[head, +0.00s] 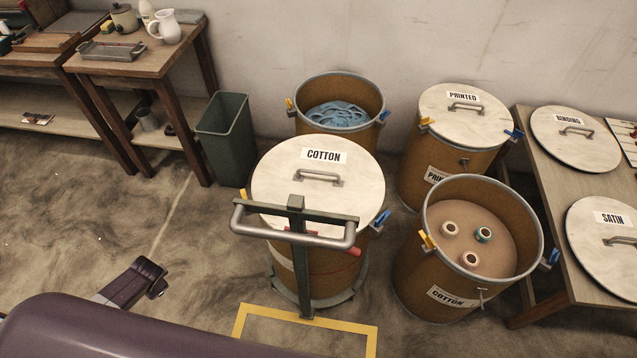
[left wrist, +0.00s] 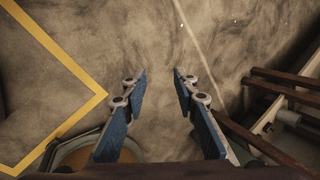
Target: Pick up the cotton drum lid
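The cotton drum lid (head: 275,182) is a round pale disc with a black-on-white COTTON label and a grey bar handle (head: 318,178). It lies flat on top of the middle drum (head: 340,270) in the head view. A grey push handle (head: 270,228) stands in front of that drum and crosses the lid's near edge. My left gripper (left wrist: 160,75) shows in the left wrist view, its blue-padded fingers apart and empty above bare floor. The lid is not seen between them. My right gripper is in neither view.
An open drum labelled COTTON (head: 448,297) holds several spools. Behind are an open drum with blue material (head: 303,122), a PRINTED-lidded drum (head: 410,165) and a dark bin (head: 227,150). A table (head: 545,220) at right carries BINDING and SATIN lids. Floor at left is clear.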

